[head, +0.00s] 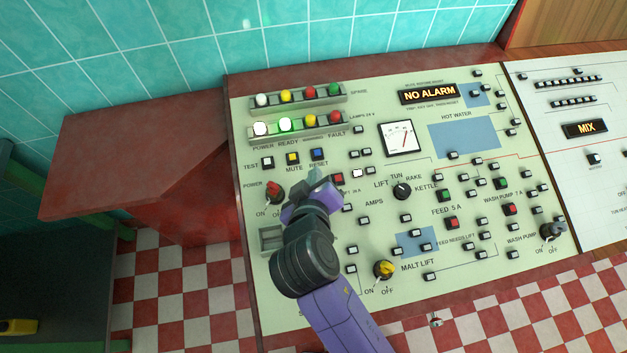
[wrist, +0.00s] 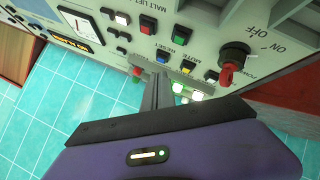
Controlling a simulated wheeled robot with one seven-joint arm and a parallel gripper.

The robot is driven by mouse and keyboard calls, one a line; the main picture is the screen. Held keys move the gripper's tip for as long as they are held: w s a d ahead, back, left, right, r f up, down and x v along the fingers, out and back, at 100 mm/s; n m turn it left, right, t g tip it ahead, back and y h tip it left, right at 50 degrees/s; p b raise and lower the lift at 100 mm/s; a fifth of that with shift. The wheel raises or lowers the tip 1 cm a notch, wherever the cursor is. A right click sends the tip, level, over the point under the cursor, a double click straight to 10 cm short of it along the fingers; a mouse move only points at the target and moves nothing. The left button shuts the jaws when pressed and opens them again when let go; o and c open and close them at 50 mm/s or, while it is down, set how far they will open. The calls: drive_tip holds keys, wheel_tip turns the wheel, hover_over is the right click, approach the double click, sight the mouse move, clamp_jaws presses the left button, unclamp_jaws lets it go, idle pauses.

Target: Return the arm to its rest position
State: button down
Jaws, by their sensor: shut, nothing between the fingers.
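My purple arm reaches up over the left part of a pale control panel (head: 365,225) in the head view. My gripper (head: 318,180) is above the panel, between the red POWER knob (head: 274,190) and the red button to its right. In the wrist view my gripper (wrist: 158,82) shows its dark fingers together with nothing between them. The POWER knob (wrist: 227,74) is right of the fingers there. I cannot tell whether the fingertips touch the panel. My arm hides part of the panel's lower left.
The panel carries lamps (head: 285,126), a dial (head: 402,138), several buttons and a yellow MALT LIFT knob (head: 384,269). Its display (head: 430,94) reads NO ALARM. A red ledge (head: 130,150) lies left. A second panel (head: 590,110) reads MIX. Checkered floor (head: 180,290) shows below.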

wheel_tip(320, 180, up, 5)
drive_tip(key=s+a+t+y, duration=0.2)
drive_tip(key=s+a+y, duration=0.1)
drive_tip(key=y, duration=0.2)
drive_tip(key=s+d+f+m+t+h+b, duration=0.1)
drive_tip(key=s+d+m+h+b, duration=0.4)
drive_tip(key=s+d, duration=2)
drive_tip(key=s+f+m+b, duration=0.1)
drive_tip(key=s+m, duration=0.1)
drive_tip(key=m, duration=0.1)
drive_tip(key=shift+d, duration=0.2)
